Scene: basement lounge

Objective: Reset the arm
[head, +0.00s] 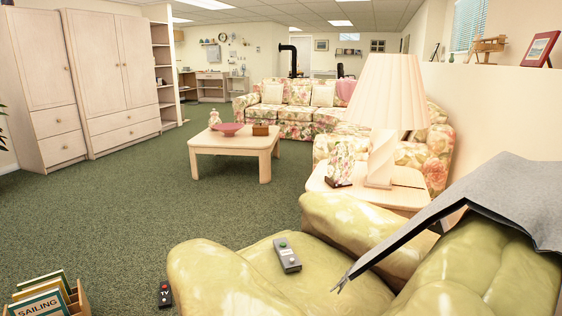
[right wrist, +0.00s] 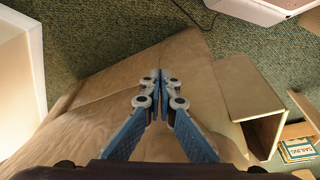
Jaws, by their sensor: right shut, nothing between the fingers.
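My right gripper (right wrist: 158,78) shows in the right wrist view, its two blue fingers shut with the tips together and nothing between them. It is over a large tan surface (right wrist: 95,112) that I cannot identify for sure. I cannot tell how far above that surface the fingers are. Neither gripper shows in the head view, and my left gripper is in no view.
A yellow-green armchair (head: 220,285) with a grey remote (head: 287,255) and grey throw (head: 500,190) is close in front. A TV remote (head: 165,294) and book crate (head: 80,300) are on the floor. A coffee table (head: 225,148) stands farther off; carpet (head: 130,215) is clear between.

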